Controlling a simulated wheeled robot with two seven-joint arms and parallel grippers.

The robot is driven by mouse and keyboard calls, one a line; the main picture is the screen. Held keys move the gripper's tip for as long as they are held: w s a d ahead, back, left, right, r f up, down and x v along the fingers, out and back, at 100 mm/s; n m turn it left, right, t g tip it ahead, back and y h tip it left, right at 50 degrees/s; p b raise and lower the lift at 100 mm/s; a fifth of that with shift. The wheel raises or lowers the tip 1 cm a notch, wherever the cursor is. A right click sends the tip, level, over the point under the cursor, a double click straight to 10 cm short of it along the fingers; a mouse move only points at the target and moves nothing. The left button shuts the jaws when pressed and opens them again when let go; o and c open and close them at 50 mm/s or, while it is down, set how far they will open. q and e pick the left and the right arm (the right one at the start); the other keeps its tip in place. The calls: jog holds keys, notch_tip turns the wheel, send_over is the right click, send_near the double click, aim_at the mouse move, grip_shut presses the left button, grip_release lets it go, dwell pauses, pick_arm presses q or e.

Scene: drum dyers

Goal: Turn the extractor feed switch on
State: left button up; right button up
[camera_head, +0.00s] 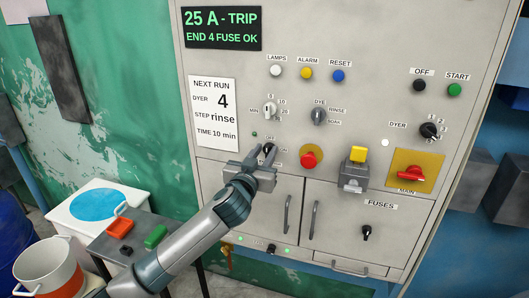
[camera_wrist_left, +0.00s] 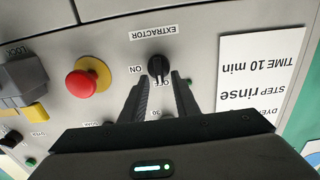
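The extractor feed switch is a small black rotary knob (camera_head: 268,148) on the grey panel, partly hidden behind my left gripper in the head view. My left gripper (camera_head: 262,166) is at the panel, fingers apart. In the left wrist view its fingertips (camera_wrist_left: 159,80) stand on either side of the knob, with a gap visible; contact cannot be made out. My right gripper is not in view.
A red mushroom button (camera_head: 308,159) sits just right of the switch, and a grey lock with a yellow block (camera_head: 355,172) further right. Cabinet doors with handles (camera_head: 287,214) lie below.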

pick_arm(q)
grip_shut()
